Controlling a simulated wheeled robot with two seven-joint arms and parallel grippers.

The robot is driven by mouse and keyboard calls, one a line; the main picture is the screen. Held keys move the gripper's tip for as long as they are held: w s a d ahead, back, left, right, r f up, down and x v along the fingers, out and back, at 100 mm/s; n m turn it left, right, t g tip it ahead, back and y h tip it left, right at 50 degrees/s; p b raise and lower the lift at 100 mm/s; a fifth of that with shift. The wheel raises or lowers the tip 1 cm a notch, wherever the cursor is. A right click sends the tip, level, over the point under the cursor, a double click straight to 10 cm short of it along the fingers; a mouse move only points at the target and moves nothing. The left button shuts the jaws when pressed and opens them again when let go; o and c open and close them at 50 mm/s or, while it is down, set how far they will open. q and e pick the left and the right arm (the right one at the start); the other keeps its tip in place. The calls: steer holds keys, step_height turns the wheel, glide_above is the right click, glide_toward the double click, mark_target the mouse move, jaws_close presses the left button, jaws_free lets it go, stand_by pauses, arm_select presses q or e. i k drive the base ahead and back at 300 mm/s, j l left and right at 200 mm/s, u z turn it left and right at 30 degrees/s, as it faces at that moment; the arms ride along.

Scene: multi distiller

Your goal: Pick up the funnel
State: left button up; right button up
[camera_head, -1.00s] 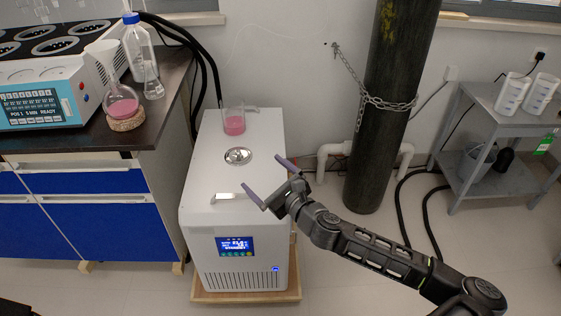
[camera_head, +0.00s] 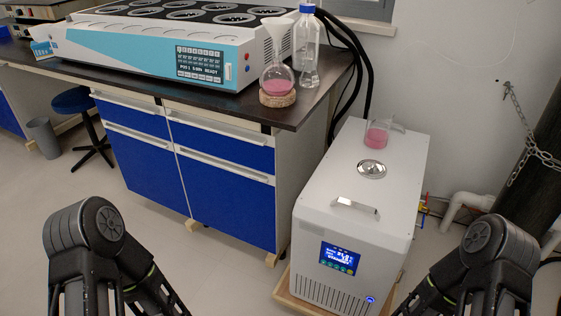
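The funnel (camera_head: 275,37) is pale and translucent, with its wide mouth up. It stands in the neck of a round flask (camera_head: 278,79) holding pink liquid. The flask rests on a cork ring (camera_head: 277,98) near the right end of the dark bench. Parts of my two arms show at the bottom left and bottom right corners. Neither gripper is in view, and both are well away from the funnel in this picture.
A blue-capped bottle (camera_head: 307,48) stands close right of the funnel. The multi-position distiller (camera_head: 150,45) is just left on the bench (camera_head: 200,97). A white chiller (camera_head: 392,185) with a beaker of pink liquid (camera_head: 377,134) stands lower right. Floor before the blue cabinets is clear.

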mark_target(277, 27)
steer(key=i+j, duration=0.15)
steer(key=j, duration=0.2)
steer(key=i+j, duration=0.15)
steer(key=j, duration=0.2)
steer(key=i+j, duration=0.15)
steer(key=j, duration=0.15)
steer(key=i+j, duration=0.15)
steer(key=j, duration=0.2)
steer(key=z, duration=2.1)
